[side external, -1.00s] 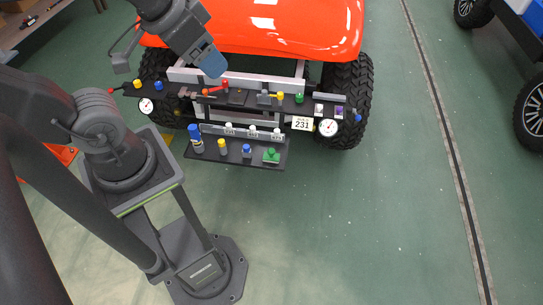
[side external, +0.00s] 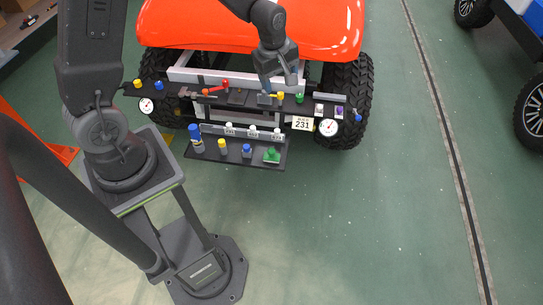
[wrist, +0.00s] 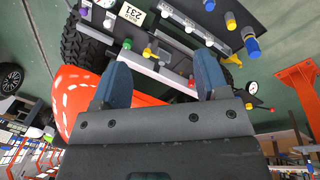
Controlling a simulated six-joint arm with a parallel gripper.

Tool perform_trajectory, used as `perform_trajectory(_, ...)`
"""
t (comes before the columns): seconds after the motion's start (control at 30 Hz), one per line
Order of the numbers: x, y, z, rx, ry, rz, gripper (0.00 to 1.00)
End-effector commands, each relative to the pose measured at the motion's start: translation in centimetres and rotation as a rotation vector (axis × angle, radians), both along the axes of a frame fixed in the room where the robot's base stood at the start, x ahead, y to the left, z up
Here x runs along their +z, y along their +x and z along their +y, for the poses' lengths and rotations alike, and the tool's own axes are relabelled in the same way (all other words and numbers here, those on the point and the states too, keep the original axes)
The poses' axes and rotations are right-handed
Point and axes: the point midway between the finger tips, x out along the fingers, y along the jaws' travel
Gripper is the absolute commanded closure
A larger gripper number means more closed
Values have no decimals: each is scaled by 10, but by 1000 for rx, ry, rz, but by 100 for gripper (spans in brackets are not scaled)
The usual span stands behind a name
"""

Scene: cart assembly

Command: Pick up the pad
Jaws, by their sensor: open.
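My gripper (side external: 283,80) is open and empty above the dark front board (side external: 335,114) of the orange cart. In the wrist view its two blue fingers (wrist: 162,62) stand wide apart, with part of the board seen between them. I cannot tell for sure which part is the pad. A small grey-blue block (side external: 264,98) lies on the board just below my gripper, beside a yellow knob (side external: 280,96). A flat dark plate (side external: 238,97) lies to its left. A green knob (side external: 299,98) stands to the right.
The orange hood (side external: 250,25) rises behind the board, between black tyres (side external: 347,85). A lower dark shelf (side external: 265,164) holds blue, yellow and green parts. A white gauge (side external: 328,127) and a tag marked 231 (side external: 302,124) sit at the right. The green floor (side external: 380,220) is clear in front.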

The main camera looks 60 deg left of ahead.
Motion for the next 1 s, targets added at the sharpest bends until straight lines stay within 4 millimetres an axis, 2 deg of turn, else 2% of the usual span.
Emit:
perform_trajectory(0.03,-26,6,6,87,-18,29,32)
perform_trajectory(0.2,-104,18,22,406,-66,86,32)
perform_trajectory(0.3,-149,17,29,579,-85,116,32)
perform_trajectory(0.4,-185,13,34,719,-96,138,32)
perform_trajectory(0.5,-210,9,37,814,-103,153,32)
perform_trajectory(0.6,-223,6,38,865,-107,158,32)
perform_trajectory(0.77,-243,5,38,882,-106,163,32)
perform_trajectory(1.0,-289,5,38,879,-107,161,32)
